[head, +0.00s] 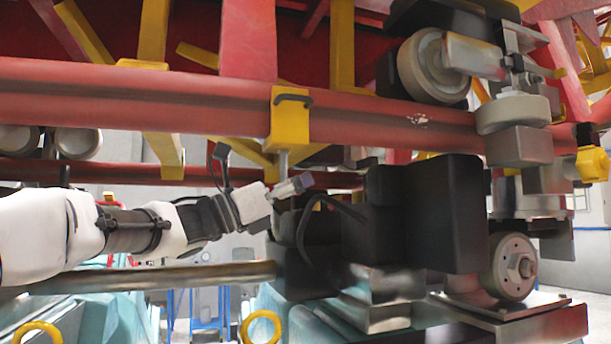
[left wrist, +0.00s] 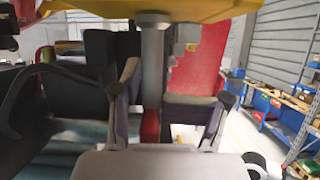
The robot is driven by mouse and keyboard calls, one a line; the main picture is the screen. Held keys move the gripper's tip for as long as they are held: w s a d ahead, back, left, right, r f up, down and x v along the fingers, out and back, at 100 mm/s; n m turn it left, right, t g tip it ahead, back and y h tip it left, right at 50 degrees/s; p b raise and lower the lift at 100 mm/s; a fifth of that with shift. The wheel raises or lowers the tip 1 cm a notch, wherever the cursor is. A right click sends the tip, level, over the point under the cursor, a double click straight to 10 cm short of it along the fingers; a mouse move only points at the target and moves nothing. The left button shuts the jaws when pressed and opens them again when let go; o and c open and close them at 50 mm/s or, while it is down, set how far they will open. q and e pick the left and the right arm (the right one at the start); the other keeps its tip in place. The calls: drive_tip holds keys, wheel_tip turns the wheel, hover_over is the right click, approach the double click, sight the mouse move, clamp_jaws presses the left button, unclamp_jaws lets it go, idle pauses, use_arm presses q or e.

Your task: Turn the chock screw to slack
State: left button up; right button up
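A yellow chock block (head: 285,125) with a black handle-like loop sits on the red tube rail. A grey upright screw shaft (head: 283,160) comes out under it. In the left wrist view the shaft (left wrist: 153,65) hangs below the yellow block (left wrist: 150,11), at the left part of the gap between my fingers. My left gripper (head: 290,195) reaches in from the left, just below the block. It is open in the left wrist view (left wrist: 180,88), with nothing clasped. I cannot tell whether a finger touches the shaft. The shaft's lower end is hidden. My right gripper is not in view.
The red rail (head: 180,97) runs across above my left arm. A black housing (head: 425,210) and wheels (head: 512,267) stand close on the right. A black curved hose or bar (left wrist: 25,85) is close at the left wrist view's left. Shelving (left wrist: 280,110) stands far off.

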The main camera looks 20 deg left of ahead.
use_arm(q)
drive_tip(key=shift+s+a, duration=0.6)
drive_tip(key=shift+a, duration=0.15)
drive_tip(key=shift+c, duration=0.7)
drive_tip(key=shift+a, duration=0.1)
drive_tip(key=c, duration=0.5)
drive_tip(key=shift+s+d, duration=0.1)
drive_tip(key=shift+d, duration=0.15)
drive_tip(key=shift+c, duration=0.2)
drive_tip(key=shift+w+f, duration=0.2)
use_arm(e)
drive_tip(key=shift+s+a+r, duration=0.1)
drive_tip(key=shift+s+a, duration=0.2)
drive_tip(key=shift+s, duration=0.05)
